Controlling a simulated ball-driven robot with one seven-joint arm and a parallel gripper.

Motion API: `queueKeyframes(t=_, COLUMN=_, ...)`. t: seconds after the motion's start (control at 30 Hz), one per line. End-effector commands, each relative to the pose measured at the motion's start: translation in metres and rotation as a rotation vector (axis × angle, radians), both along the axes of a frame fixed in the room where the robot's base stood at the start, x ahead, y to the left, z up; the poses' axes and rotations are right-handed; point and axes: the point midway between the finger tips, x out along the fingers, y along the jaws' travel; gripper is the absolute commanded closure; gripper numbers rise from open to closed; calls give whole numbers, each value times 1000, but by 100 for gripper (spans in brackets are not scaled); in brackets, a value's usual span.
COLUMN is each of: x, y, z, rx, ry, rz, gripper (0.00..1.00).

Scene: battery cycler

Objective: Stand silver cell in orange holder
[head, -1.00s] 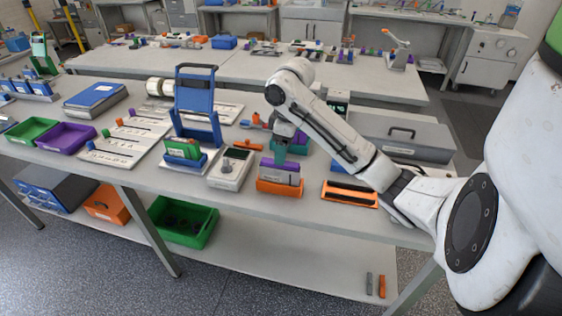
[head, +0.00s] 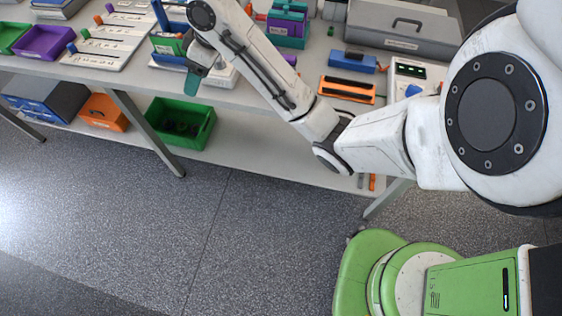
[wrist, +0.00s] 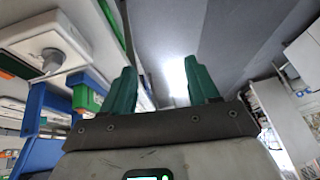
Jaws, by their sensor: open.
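My gripper (head: 197,76) is open in the head view, in front of the table's near edge at the left. Its teal fingers are spread with nothing between them in the wrist view (wrist: 161,85). The orange block holder that held a silver-grey plate and a purple one earlier is now hidden behind my arm. Only a bit of purple (head: 290,60) shows beside my arm. An orange tray with a black slot (head: 346,97) lies on the table to the right. I cannot make out the silver cell on the tabletop.
A grey bar (head: 361,181) and an orange bar are on the lower shelf, with a green bin (head: 181,125) and an orange box (head: 104,112) further left. A blue block (head: 352,62) and a grey case (head: 400,25) stand behind the orange tray. The floor in front is clear.

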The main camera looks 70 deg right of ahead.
Motion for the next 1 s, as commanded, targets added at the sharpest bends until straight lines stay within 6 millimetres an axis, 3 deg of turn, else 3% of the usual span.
queueKeyframes(t=0.03, x=3, y=31, z=-13, rx=39, ry=-7, rz=2, gripper=40)
queueKeyframes(t=0.17, x=-6, y=85, z=-45, rx=99, ry=3, rz=-31, gripper=40)
queueKeyframes(t=0.3, x=-38, y=133, z=-86, rx=130, ry=62, rz=-74, gripper=40)
queueKeyframes(t=0.43, x=-87, y=161, z=-124, rx=110, ry=148, rz=-112, gripper=40)
queueKeyframes(t=0.57, x=-147, y=168, z=-156, rx=40, ry=245, rz=-142, gripper=40)
queueKeyframes(t=0.7, x=-201, y=156, z=-175, rx=-63, ry=323, rz=-159, gripper=40)
queueKeyframes(t=0.83, x=-229, y=142, z=-179, rx=-137, ry=359, rz=-166, gripper=40)
queueKeyframes(t=1.0, x=-240, y=135, z=-180, rx=-170, ry=372, rz=-169, gripper=40)
